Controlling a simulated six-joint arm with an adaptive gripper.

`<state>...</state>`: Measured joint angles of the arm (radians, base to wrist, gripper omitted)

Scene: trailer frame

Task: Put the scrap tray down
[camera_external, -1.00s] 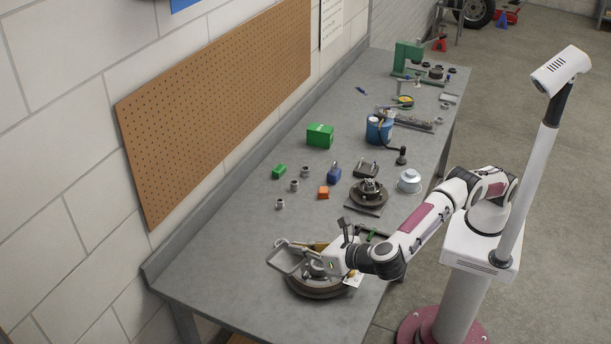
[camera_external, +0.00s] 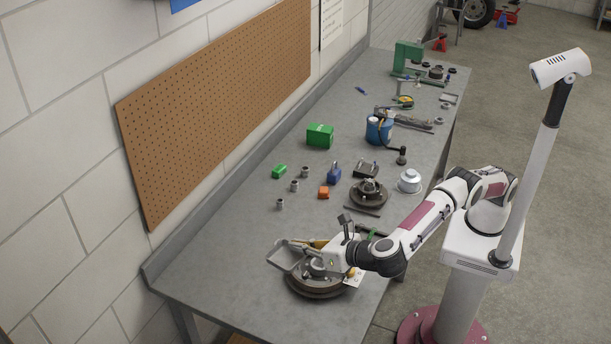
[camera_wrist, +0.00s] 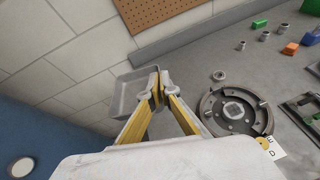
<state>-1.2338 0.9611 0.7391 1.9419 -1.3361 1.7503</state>
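The scrap tray is a shallow grey rectangular tray (camera_external: 283,258). It is at the near end of the bench, overlapping the far-left edge of the round brake assembly (camera_external: 318,290) in the external view. In the wrist view the tray (camera_wrist: 122,98) is left of the fingertips, with the wall behind it. My gripper (camera_wrist: 156,88) has its yellow-sided fingers closed on the tray's near rim. The gripper also shows in the external view (camera_external: 314,246). The tray seems held above the bench; its exact height and underside are hidden.
The grey bench (camera_external: 225,265) is bare left of the brake assembly. Several small fittings, a green block (camera_external: 279,171) and an orange block (camera_external: 323,192) lie farther along. A second round hub (camera_external: 369,192) stands right of them. The pegboard wall (camera_external: 215,110) borders the bench.

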